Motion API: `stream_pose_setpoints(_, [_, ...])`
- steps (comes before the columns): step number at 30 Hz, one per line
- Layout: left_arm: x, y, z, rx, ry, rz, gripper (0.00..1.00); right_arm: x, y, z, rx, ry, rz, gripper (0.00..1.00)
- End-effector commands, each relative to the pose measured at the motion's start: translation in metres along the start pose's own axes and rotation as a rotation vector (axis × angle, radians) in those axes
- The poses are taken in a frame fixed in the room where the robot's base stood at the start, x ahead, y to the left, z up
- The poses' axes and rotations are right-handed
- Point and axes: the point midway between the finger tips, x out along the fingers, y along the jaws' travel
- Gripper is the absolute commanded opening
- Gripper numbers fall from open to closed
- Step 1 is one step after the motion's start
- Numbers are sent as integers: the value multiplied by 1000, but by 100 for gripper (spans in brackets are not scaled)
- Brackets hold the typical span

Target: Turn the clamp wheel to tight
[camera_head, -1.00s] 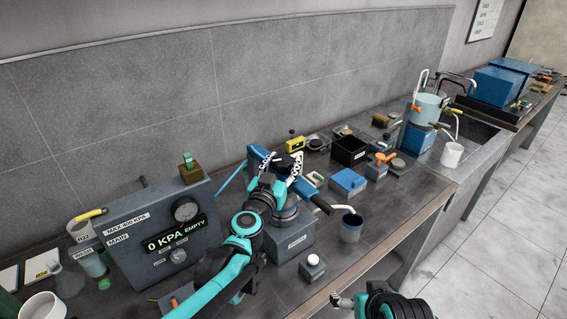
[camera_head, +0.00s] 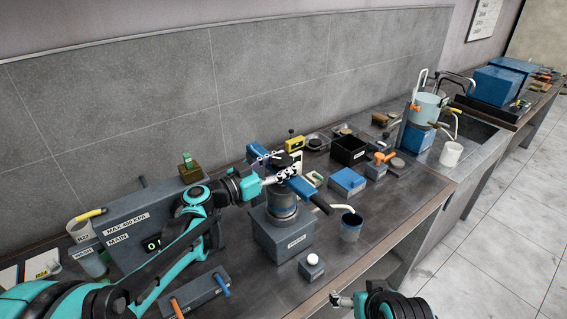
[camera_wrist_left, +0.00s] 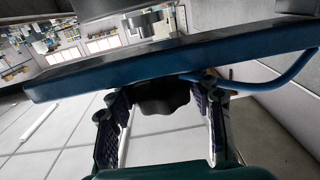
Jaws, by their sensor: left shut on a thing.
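My left gripper (camera_head: 284,168) reaches in from the left, at the blue clamp bar (camera_head: 303,188) above a grey round vessel (camera_head: 283,207) on a grey box (camera_head: 288,238). In the left wrist view the dark, lobed clamp wheel (camera_wrist_left: 162,97) sits below the blue bar (camera_wrist_left: 100,76), between the two fingers of the left gripper (camera_wrist_left: 162,112). The gripper is shut on the wheel. In the head view the fingers largely hide the wheel. My right gripper (camera_head: 342,299) is at the bottom edge, away from the clamp; its jaw opening is unclear.
My left arm partly covers the pressure panel (camera_head: 125,232). A small box with a white knob (camera_head: 312,269) and a dark blue cup (camera_head: 351,227) stand near the vessel. Behind are a black bin (camera_head: 350,150) and a blue box (camera_head: 347,182). The front right bench top is clear.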

Motion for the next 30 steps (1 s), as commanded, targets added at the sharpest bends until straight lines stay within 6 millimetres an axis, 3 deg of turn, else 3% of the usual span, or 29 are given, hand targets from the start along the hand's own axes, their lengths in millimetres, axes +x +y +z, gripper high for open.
stream_pose_setpoints(12, [0, 0, 1, 1, -2, 192, 22, 0, 0, 0, 0, 0, 0, 90])
stream_pose_setpoints(29, [0, 1, 1, 2, -2, 221, 22, 0, 0, 0, 0, 0, 0, 90])
stream_pose_setpoints(30, [0, 1, 1, 2, -2, 221, 58, 0, 0, 0, 0, 0, 0, 90])
